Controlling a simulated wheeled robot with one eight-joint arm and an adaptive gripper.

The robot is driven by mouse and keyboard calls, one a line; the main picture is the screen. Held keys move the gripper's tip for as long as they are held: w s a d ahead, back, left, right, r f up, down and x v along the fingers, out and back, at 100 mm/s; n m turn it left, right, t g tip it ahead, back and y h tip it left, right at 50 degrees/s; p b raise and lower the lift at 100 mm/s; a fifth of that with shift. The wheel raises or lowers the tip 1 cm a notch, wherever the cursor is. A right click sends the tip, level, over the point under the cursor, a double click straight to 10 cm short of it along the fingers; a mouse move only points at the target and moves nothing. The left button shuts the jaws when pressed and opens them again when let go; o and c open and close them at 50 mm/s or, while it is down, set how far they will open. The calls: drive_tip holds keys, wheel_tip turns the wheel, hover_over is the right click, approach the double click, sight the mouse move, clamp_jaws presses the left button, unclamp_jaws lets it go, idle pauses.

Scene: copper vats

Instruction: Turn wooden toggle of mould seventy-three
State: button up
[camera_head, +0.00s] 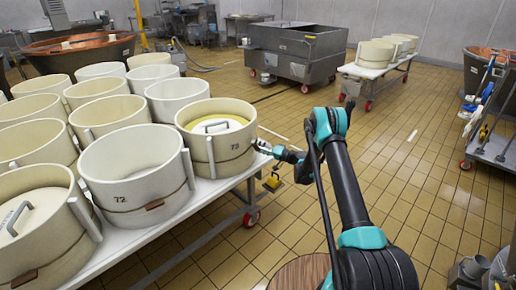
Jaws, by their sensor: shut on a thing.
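My gripper (262,147) is at the mould's right side, just right of the number. It is small in the picture and shut on the wooden toggle at the mould's wall. The toggle itself is mostly hidden by the fingers, so its angle cannot be told. My arm reaches in from the lower right.
Mould seventy-two (125,165) stands in front, with its own brown toggle (154,204). Several other moulds fill the white table (205,197). A steel vat cart (296,50) stands behind.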

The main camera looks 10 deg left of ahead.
drive_tip(key=m, duration=0.5)
drive_tip(key=shift+w+f+m, duration=0.1)
drive_tip(key=shift+m, duration=0.3)
drive_tip(key=shift+d, duration=0.1)
idle(0.3)
drive_tip(key=o, duration=1.2)
drive_tip(key=shift+c, duration=0.2)
drive_tip(key=v, duration=1.2)
